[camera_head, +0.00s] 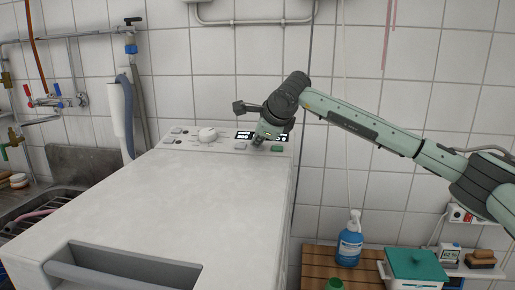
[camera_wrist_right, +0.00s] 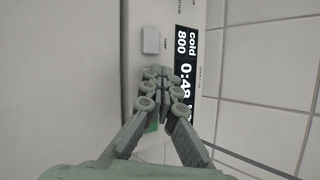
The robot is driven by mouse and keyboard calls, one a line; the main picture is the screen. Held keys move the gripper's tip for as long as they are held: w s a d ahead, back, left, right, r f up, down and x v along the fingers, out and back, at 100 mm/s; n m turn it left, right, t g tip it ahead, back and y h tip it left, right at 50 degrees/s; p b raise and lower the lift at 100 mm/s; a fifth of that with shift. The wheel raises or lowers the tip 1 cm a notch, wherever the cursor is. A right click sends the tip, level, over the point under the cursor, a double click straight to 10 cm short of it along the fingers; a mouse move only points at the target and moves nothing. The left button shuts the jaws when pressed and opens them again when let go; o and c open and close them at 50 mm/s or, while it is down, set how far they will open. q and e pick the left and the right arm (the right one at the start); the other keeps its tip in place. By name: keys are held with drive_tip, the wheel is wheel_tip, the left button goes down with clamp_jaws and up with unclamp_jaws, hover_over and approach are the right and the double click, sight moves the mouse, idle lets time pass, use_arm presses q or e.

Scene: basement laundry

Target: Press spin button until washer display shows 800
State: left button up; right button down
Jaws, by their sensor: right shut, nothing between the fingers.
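The white washer (camera_head: 150,200) has a control panel at its back edge with a round knob (camera_head: 208,134) and a black display (camera_head: 243,134). In the right wrist view the display (camera_wrist_right: 186,45) reads "cold", "800" and a time starting "0:4"; the rest is partly behind a finger. My right gripper (camera_head: 257,143) is shut and empty, its fingertips (camera_wrist_right: 163,76) over the panel beside the display. A pale button (camera_wrist_right: 150,40) shows clear of the fingertips, and a green button (camera_head: 277,149) lies to their right. The fingers hide what is under them; contact is unclear. My left gripper is out of view.
A sink (camera_head: 75,165) with taps and pipes is at the left. A blue bottle (camera_head: 349,240) and a teal-lidded box (camera_head: 416,265) stand right of the washer. The tiled wall is close behind the panel. The washer's top is clear.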

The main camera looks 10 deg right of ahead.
drive_tip(key=shift+s+r, duration=0.2)
drive_tip(key=shift+r, duration=0.55)
drive_tip(key=r, duration=0.1)
drive_tip(key=s+r+p, duration=0.1)
drive_tip(key=r, duration=0.2)
drive_tip(key=shift+s+a+r+p, duration=0.2)
drive_tip(key=shift+a+r+p, duration=0.1)
drive_tip(key=shift+r+p, duration=0.1)
idle(0.6)
